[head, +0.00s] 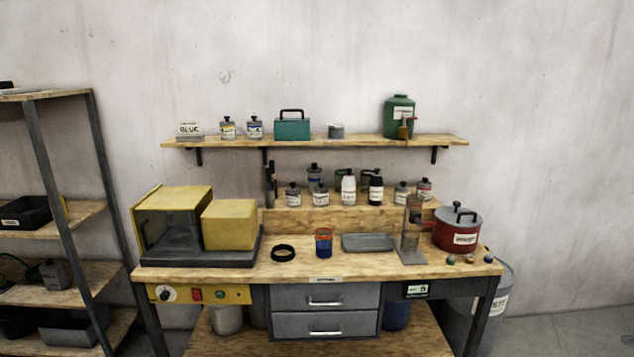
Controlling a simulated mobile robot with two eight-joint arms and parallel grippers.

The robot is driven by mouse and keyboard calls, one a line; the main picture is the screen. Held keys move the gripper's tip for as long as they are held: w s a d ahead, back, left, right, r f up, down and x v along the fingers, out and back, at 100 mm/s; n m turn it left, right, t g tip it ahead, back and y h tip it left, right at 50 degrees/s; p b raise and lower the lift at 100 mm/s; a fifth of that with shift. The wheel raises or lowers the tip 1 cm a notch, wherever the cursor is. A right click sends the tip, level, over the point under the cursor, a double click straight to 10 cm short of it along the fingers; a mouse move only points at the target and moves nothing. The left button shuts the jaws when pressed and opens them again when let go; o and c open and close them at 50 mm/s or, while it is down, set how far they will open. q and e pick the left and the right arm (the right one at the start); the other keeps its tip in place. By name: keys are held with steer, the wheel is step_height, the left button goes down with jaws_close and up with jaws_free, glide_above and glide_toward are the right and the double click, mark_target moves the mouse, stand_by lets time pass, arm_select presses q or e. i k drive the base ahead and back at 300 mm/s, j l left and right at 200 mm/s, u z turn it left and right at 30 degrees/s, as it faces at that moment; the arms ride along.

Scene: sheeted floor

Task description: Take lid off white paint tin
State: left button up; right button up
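A pale, whitish round tin (226,320) stands on the lower shelf under the left part of the workbench. Its top is hidden by the bench front, so I cannot tell whether a lid is on it. I cannot read a label on it, so I cannot be sure it is the white paint tin. A blue tin (396,318) stands on the same lower shelf, to the right of the drawers. Neither of my grippers is in view.
The wooden workbench (300,270) holds a yellow machine (172,215), a black ring (283,253), a blue jar (324,247), a grey tray (368,242) and a red lidded pot (455,232). Small bottles line the riser. A grey drum (504,295) stands at right.

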mark_target(320, 186)
steer(key=i+l+u, duration=0.25)
steer(key=i, duration=0.25)
steer(key=i+l+u, duration=0.3)
steer(key=i+l, duration=0.15)
